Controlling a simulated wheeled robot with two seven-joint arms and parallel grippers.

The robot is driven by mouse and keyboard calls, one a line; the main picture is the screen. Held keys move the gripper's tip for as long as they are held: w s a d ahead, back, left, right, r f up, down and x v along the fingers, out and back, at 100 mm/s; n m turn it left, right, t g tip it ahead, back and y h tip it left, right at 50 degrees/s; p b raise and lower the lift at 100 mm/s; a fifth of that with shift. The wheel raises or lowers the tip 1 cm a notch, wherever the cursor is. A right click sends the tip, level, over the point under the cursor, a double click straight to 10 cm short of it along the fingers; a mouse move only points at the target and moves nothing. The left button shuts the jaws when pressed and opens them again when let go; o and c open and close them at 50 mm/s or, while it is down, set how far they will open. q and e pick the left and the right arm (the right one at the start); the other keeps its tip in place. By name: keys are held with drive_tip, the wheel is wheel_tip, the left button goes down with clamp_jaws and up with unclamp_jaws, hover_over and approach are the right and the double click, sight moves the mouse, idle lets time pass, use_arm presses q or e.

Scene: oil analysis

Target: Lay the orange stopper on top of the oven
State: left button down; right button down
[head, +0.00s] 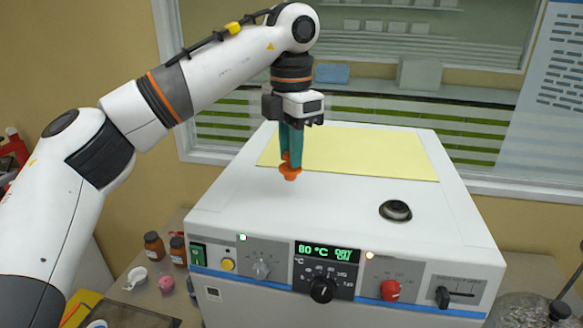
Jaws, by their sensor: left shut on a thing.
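The orange stopper (290,172) is pinched between the teal fingertips of my left gripper (290,155), which points straight down. The stopper is over the white top of the oven (235,205), near the front edge of the yellow sheet; I cannot tell whether it touches the surface. The oven's front panel shows a green display reading 80 °C, knobs and switches. My right gripper is out of view.
A yellow sheet (390,155) covers the back of the oven top. A round dark-rimmed port (395,210) sits at the front right of the top. A glass jar (520,310) is at the lower right.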

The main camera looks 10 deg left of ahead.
use_arm(q)
drive_tip(key=f, duration=0.1)
drive_tip(key=f+p, duration=0.1)
drive_tip(key=f, duration=0.1)
drive_tip(key=shift+w+f, duration=0.2)
drive_tip(key=shift+f, duration=0.55)
drive_tip(key=c, duration=1.2)
unclamp_jaws()
drive_tip(key=shift+c, duration=0.2)
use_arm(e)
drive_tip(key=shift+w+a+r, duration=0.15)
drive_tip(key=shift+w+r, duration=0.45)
